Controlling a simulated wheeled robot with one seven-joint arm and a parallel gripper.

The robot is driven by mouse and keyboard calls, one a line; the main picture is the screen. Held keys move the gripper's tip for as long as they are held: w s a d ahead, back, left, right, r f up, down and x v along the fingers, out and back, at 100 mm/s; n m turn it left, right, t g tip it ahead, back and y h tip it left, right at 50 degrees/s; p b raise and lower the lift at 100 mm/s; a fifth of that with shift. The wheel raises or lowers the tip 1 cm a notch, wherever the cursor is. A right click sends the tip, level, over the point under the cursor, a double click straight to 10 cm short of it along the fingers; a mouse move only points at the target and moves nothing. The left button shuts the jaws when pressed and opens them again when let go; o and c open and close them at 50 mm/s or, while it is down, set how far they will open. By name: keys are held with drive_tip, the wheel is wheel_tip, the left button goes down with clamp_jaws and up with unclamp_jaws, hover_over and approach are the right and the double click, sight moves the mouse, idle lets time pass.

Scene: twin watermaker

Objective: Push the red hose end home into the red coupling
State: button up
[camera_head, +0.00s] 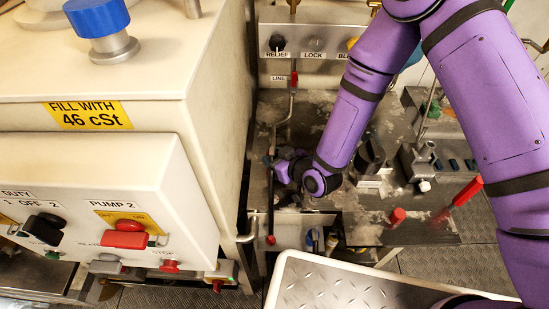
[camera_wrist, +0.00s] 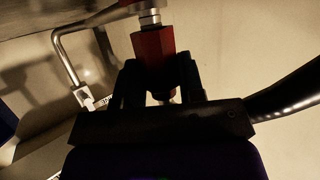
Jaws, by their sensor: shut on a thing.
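In the wrist view my gripper (camera_wrist: 158,75) is shut on a red hexagonal hose end (camera_wrist: 153,45), with one dark finger on each side. I cannot tell whether the two red parts are fully joined. A black hose (camera_wrist: 285,95) curves off to the right. In the head view my gripper (camera_head: 279,166) is low beside the cream cabinet, and what it holds is too small and hidden to make out.
A bent metal pipe (camera_wrist: 70,60) runs close on the left in the wrist view. In the head view, the cream cabinet (camera_head: 215,100) stands left and a labelled valve panel (camera_head: 315,50) behind. A red-handled lever (camera_head: 460,197) and a tread-plate surface (camera_head: 340,290) lie to the right and front.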

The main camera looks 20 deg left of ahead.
drive_tip(key=shift+r, duration=0.9)
drive_tip(key=shift+f, duration=1.1)
idle(1.0)
drive_tip(key=o, duration=1.1)
drive_tip(key=v, duration=1)
drive_tip(key=shift+s+d+r, duration=0.1)
drive_tip(key=shift+s+d, duration=0.1)
drive_tip(key=shift+d, duration=0.15)
